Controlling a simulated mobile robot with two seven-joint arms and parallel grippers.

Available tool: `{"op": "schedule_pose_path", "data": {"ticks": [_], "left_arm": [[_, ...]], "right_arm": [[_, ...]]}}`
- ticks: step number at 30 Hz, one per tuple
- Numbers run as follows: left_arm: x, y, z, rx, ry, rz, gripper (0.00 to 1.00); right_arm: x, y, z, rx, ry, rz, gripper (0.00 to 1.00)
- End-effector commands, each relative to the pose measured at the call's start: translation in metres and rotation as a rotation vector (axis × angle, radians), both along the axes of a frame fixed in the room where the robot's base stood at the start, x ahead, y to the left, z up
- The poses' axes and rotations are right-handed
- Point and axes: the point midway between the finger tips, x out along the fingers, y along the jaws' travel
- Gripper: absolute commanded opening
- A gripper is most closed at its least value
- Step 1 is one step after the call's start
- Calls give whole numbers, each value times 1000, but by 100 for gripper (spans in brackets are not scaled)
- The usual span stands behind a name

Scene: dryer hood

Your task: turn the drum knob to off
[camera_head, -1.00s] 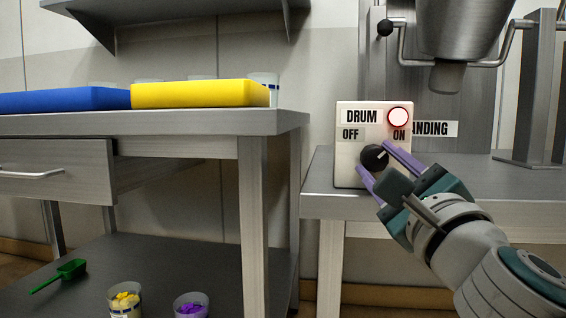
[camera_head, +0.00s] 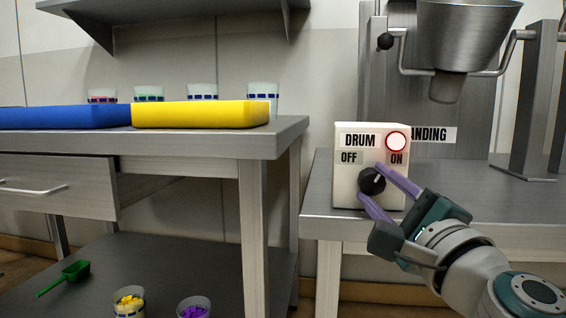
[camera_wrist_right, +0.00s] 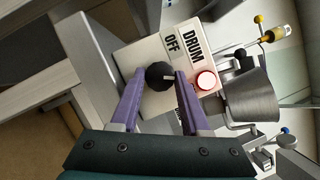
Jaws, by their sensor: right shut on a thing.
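The drum control box (camera_head: 345,190) is a pale box labelled DRUM, with OFF at left and ON at right. Its black round knob (camera_head: 371,181) sits below the labels, and the white mark on it points up and to the right, towards ON. A round lamp (camera_head: 396,141) with a red rim glows at the box's upper right. My right gripper (camera_head: 369,182) is shut on the knob, one purple finger on each side. The right wrist view also shows the knob (camera_wrist_right: 158,76) between the fingers. My left gripper is not in view.
The box stands near the front edge of a steel table (camera_head: 322,193). A metal hopper (camera_head: 465,35) and crank stand behind it. At left, a bench holds a yellow tray (camera_head: 200,114), a blue tray (camera_head: 60,117) and several cups. A green scoop (camera_head: 75,270) lies on the lower shelf.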

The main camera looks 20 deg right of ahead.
Motion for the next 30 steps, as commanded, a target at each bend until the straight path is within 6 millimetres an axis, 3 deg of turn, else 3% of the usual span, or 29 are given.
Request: {"op": "schedule_pose_path", "data": {"ticks": [1, 30], "left_arm": [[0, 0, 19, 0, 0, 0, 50], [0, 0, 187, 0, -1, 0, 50]], "right_arm": [[0, 0, 10, -42, 27, 2, 0], [0, 1, 16, -814, 502, 0, 0]]}}
